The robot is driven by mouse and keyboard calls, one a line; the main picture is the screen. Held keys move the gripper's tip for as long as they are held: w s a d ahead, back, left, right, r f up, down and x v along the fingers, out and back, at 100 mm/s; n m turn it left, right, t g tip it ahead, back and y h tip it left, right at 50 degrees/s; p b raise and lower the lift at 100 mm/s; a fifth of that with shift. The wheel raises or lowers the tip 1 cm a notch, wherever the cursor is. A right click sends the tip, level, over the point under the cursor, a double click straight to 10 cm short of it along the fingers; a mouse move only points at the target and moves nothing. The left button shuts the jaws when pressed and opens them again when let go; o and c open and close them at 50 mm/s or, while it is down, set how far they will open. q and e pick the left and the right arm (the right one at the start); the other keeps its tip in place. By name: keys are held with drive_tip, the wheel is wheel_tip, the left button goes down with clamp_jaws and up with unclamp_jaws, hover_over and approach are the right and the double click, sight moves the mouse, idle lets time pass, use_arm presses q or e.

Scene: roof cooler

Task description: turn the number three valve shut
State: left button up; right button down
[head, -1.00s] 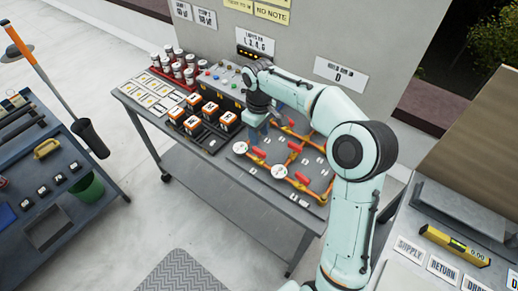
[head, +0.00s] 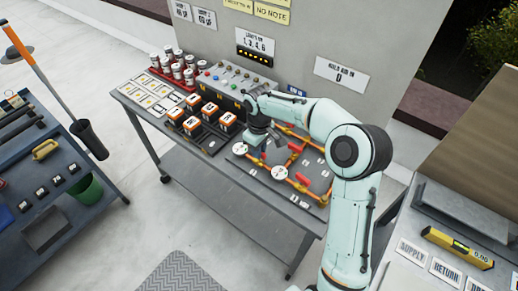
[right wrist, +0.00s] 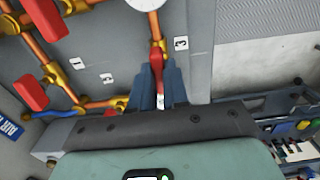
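The valve panel (head: 228,170) lies on the grey table with copper pipes, white round gauges and several red-handled valves. In the right wrist view, the number three valve's red handle (right wrist: 157,62) stands beside the "3" label (right wrist: 181,43), roughly in line with its pipe. My right gripper (right wrist: 161,90) has its blue fingers on either side of this handle, close together with little or no gap. It appears shut on the handle. In the head view, my right gripper (head: 268,146) is low over the panel and partly hides the valve. My left gripper is not in view.
Other red valve handles (right wrist: 31,91) and a gauge (right wrist: 144,3) are near the gripper. Orange-and-black blocks (head: 210,114), a control box (head: 232,84) and a jar rack (head: 168,75) stand left of the panel. A wall rises behind; a side bench (head: 440,215) is at right.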

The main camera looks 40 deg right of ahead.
drive_tip(key=shift+m, duration=0.3)
drive_tip(key=m, duration=0.3)
drive_tip(key=shift+m, duration=0.4)
drive_tip(key=m, duration=0.4)
drive_tip(key=shift+m, duration=0.3)
drive_tip(key=m, duration=0.4)
drive_tip(key=shift+m, duration=2.1)
drive_tip(key=c, duration=1.1)
unclamp_jaws()
